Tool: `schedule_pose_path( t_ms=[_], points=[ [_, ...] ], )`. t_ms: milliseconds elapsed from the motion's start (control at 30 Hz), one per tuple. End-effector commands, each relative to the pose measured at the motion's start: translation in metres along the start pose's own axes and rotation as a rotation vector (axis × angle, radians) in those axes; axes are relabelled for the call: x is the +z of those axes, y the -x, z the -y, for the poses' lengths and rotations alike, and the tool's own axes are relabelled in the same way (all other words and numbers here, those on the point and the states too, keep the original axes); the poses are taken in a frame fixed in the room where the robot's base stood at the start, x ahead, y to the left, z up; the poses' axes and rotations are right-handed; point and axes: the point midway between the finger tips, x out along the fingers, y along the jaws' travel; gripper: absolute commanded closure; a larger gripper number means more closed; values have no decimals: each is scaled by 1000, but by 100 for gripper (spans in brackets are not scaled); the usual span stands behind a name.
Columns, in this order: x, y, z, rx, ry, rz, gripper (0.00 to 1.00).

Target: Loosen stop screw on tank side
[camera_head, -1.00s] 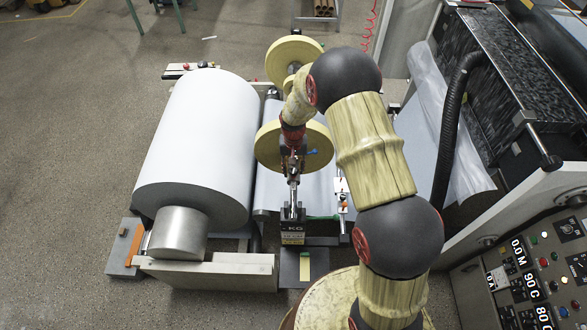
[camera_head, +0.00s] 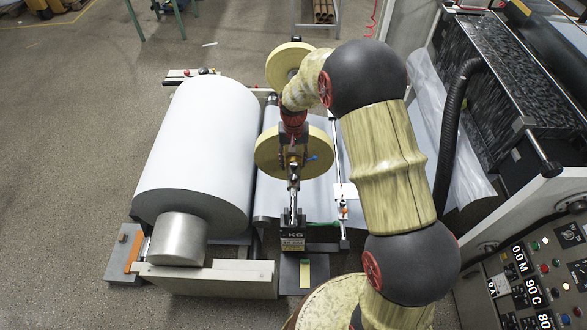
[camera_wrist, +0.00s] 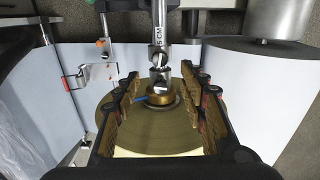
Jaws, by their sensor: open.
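My gripper (camera_wrist: 153,84) is open and empty in the wrist view, with one finger on each side of a silver shaft and a brass-coloured hub (camera_wrist: 161,95). A small blue lever (camera_wrist: 141,99) sticks out to the left of the hub. A pale yellow disc (camera_wrist: 150,136) lies behind them. In the head view my gripper (camera_head: 292,158) is over the near yellow disc (camera_head: 266,152), with the blue lever (camera_head: 313,157) at its right. I cannot tell which part is the stop screw, nor whether the fingers touch anything.
A second yellow disc (camera_head: 283,62) is farther back. A scale marked KG (camera_head: 293,236) is in front. The machine with its control panel (camera_head: 530,270) is at the right. Open floor lies at the far left.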

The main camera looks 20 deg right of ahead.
Motion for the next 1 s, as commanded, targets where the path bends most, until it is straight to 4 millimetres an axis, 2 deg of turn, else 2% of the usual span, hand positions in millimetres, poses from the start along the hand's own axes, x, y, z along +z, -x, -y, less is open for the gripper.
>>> schedule_pose_path(
  t_ms=[100,300,900,933,1000],
  points=[
    [-1,17,0,-1,0,-2,58],
    [0,29,0,0,0,0,58],
    [1,29,0,1,20,3,58],
    [2,29,0,2,33,7,58],
    [16,22,-5,10,60,39,58]
  ],
)
